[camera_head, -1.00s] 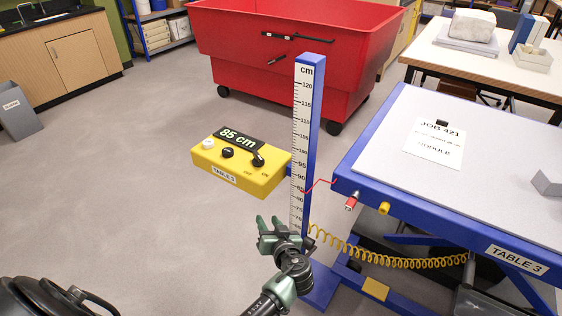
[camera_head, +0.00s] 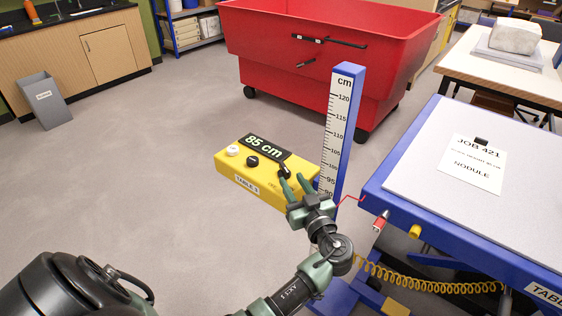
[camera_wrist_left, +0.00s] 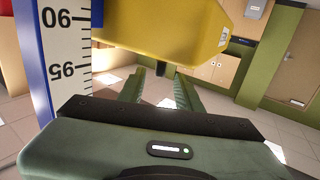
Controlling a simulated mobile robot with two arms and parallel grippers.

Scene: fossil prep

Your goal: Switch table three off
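The yellow control box (camera_head: 232,171) labelled TABLE 3 stands beside the scale post. Its display (camera_head: 265,147) reads 85 cm. A white knob (camera_head: 233,150), a black knob (camera_head: 252,161) and a black switch (camera_head: 284,169) sit on its top. My left gripper (camera_head: 293,181) is at the box's right front corner, its fingers apart and empty, close to the switch. The fingers partly hide the switch and the print by it; contact cannot be told. My right gripper is not in view.
The blue scale post (camera_head: 342,125) stands just right of my left gripper. The blue-edged lift table (camera_head: 455,235) with a JOB 421 sheet (camera_head: 474,163) is at the right. A coiled yellow cable (camera_head: 430,284) hangs below it. A red bin (camera_head: 300,60) stands behind.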

